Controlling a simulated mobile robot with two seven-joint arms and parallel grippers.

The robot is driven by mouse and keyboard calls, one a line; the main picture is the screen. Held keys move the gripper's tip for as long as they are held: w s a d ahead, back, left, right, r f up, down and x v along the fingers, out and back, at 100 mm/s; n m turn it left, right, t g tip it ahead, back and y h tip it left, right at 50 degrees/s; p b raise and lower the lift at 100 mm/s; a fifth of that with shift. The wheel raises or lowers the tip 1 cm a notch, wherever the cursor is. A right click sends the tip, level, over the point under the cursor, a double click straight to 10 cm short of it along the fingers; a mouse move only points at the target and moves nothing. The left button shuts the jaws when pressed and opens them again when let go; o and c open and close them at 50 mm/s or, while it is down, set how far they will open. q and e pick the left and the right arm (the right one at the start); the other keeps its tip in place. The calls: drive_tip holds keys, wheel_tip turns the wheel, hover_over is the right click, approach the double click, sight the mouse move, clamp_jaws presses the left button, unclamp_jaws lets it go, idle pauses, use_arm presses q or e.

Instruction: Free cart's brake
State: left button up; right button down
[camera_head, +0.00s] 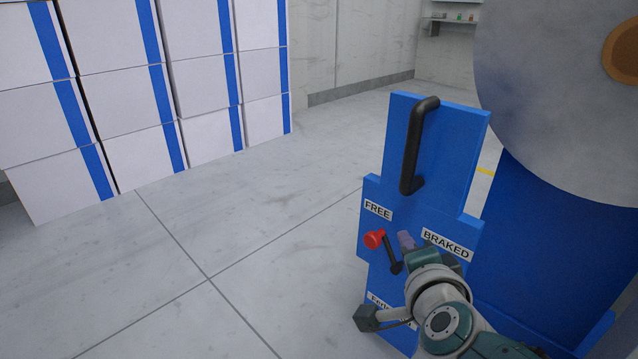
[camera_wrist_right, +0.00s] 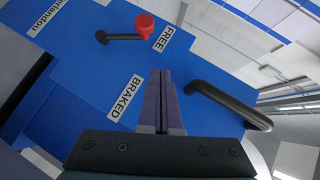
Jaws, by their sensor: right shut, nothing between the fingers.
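The cart's blue panel (camera_head: 437,140) stands at the right in the head view, with a black grab handle near its top. The brake lever has a red knob (camera_head: 374,239) and a dark arm (camera_head: 390,255). Its knob is by the FREE label (camera_head: 378,210), left of the BRAKED label (camera_head: 447,245). The red knob also shows in the right wrist view (camera_wrist_right: 145,24), close to FREE. My right gripper (camera_head: 405,240) is in front of the panel, to the right of the knob and apart from it. Its fingers (camera_wrist_right: 162,80) are shut and empty. My left gripper is out of view.
The black grab handle (camera_head: 411,150) sticks out above the lever. A large grey disc (camera_head: 560,90) and blue cart body (camera_head: 550,250) are at the right. White boxes with blue stripes (camera_head: 120,90) are stacked at the left. The floor between is clear.

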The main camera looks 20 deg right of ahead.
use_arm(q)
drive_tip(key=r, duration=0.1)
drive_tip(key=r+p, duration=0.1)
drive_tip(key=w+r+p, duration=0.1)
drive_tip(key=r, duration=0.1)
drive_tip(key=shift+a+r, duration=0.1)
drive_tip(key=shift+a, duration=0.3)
use_arm(e)
drive_tip(key=s+a+r, duration=0.3)
drive_tip(key=shift+a, duration=0.1)
use_arm(q)
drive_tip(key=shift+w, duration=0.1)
drive_tip(key=shift+p, duration=0.3)
use_arm(e)
drive_tip(key=shift+r, duration=0.1)
